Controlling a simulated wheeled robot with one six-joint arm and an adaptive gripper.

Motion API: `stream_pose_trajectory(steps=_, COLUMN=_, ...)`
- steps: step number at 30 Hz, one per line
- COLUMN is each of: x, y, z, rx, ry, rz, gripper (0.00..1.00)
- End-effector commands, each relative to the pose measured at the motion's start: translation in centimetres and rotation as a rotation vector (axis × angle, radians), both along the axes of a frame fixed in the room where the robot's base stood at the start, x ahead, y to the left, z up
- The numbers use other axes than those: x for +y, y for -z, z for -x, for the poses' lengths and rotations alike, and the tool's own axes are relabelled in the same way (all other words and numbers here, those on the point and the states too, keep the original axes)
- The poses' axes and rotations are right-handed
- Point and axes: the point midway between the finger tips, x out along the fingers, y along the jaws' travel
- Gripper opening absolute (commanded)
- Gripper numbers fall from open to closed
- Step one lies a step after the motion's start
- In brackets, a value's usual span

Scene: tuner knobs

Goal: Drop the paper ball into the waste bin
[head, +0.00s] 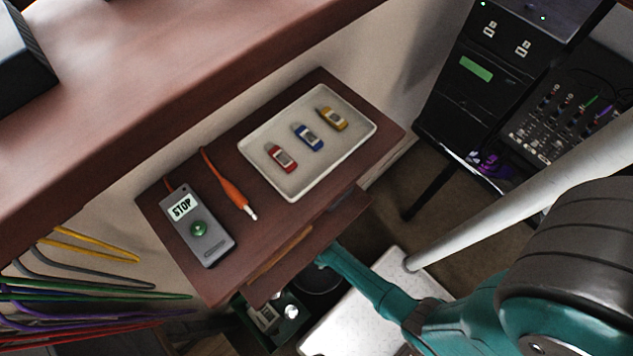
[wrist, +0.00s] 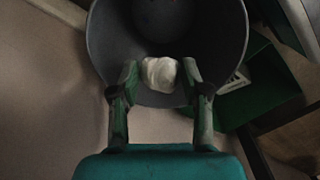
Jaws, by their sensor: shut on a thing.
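In the wrist view, my gripper (wrist: 160,78) is shut on a crumpled white paper ball (wrist: 159,74), with one finger on each side of it. The grey round waste bin (wrist: 108,48) lies beyond the fingertips, and the ball overlaps its near rim and opening in the picture. How high the ball is above the rim is hard to tell. In the head view, the bin (head: 318,281) is a dark shape partly hidden below the small table and behind my teal arm; the ball is hidden there.
A green box (wrist: 262,85) stands right beside the bin.

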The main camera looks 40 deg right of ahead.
Motion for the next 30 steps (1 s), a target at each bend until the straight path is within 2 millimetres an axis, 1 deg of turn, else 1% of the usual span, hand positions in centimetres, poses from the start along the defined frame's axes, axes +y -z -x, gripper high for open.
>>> stream_pose_trajectory(steps=8, x=0.0, y=0.2, z=0.0, rx=-0.001, ry=0.0, rz=-0.001, gripper=0.36)
stream_pose_trajectory(steps=9, x=0.0, y=0.2, z=0.0, rx=-0.001, ry=0.0, rz=-0.001, gripper=0.49)
stream_pose_trajectory(steps=11, x=0.0, y=0.2, z=0.0, rx=-0.001, ry=0.0, rz=-0.001, gripper=0.64)
stream_pose_trajectory(steps=12, x=0.0, y=0.2, z=0.0, rx=-0.001, ry=0.0, rz=-0.001, gripper=0.74)
stream_pose_trajectory(steps=13, x=0.0, y=0.2, z=0.0, rx=-0.001, ry=0.0, rz=-0.001, gripper=0.75)
stream_pose_trajectory(steps=23, x=0.0, y=0.0, z=0.0, rx=-0.001, ry=0.0, rz=0.0, gripper=0.75)
stream_pose_trajectory(steps=26, x=0.0, y=-0.5, z=-0.1, rx=-0.001, ry=0.0, rz=0.0, gripper=0.75)
stream_pose_trajectory(steps=30, x=0.0, y=-2.1, z=0.0, rx=-0.003, ry=0.0, rz=0.0, gripper=0.75)
